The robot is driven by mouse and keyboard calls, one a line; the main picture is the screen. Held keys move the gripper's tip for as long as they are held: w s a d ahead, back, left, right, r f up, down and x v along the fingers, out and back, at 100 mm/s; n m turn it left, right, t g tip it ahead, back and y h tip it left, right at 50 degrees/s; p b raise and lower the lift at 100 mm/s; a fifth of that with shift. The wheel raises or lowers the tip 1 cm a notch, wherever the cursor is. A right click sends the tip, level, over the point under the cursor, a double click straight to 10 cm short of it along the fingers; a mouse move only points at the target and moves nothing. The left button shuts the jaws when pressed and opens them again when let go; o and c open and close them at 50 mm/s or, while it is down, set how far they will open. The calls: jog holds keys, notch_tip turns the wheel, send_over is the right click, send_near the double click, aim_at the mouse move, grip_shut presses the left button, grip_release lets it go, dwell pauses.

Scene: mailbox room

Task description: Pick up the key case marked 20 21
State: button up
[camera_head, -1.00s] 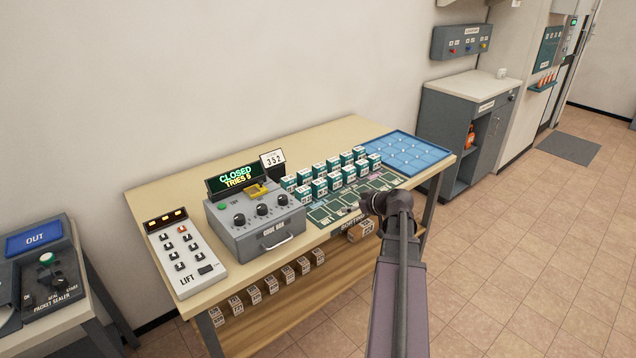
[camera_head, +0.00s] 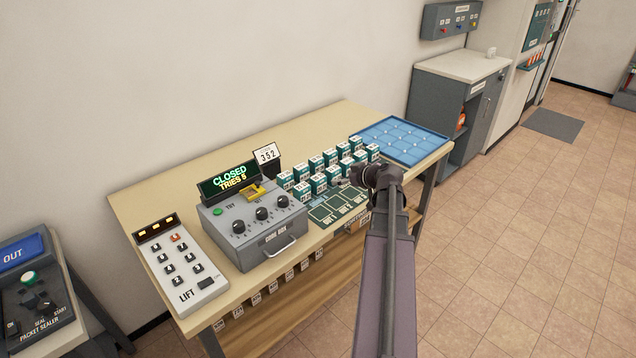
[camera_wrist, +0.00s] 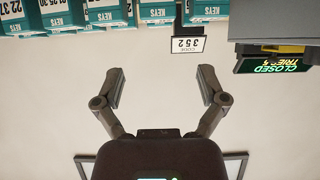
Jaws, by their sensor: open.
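Several teal and white key cases (camera_head: 319,184) stand in two rows on the table, right of the code box. They also show upside down along the top of the wrist view (camera_wrist: 103,14). Some read 22 37 and 01 25 30 there; I cannot read 20 21 on any of them, so I cannot tell which case that is. My gripper (camera_head: 376,178) is over the table's front side, close to the right end of the case rows. In the wrist view my gripper (camera_wrist: 161,75) has its fingers spread apart with nothing between them.
The grey code box (camera_head: 255,228) reads CLOSED, TRIES 5 or similar, with a 352 card (camera_head: 267,154) behind it. Dark green marked slots (camera_head: 338,206) lie before the cases. A blue tray (camera_head: 402,140) is at the table's right end. The lift panel (camera_head: 178,262) is at left.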

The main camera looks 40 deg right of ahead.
aim_at(322, 179)
jog(key=shift+d, duration=0.1)
jog(key=b+x, duration=0.4)
jog(key=x, duration=0.3)
jog(key=shift+w+f, duration=0.15)
jog(key=shift+f, duration=0.1)
jog(key=shift+w+f, duration=0.15)
jog(key=shift+w, duration=0.3)
jog(key=shift+f+b+x, duration=0.25)
jog(key=shift+b+x, duration=1)
jog(key=shift+x, duration=0.75)
jog(key=shift+w+f, duration=0.2)
jog(key=shift+w, duration=0.25)
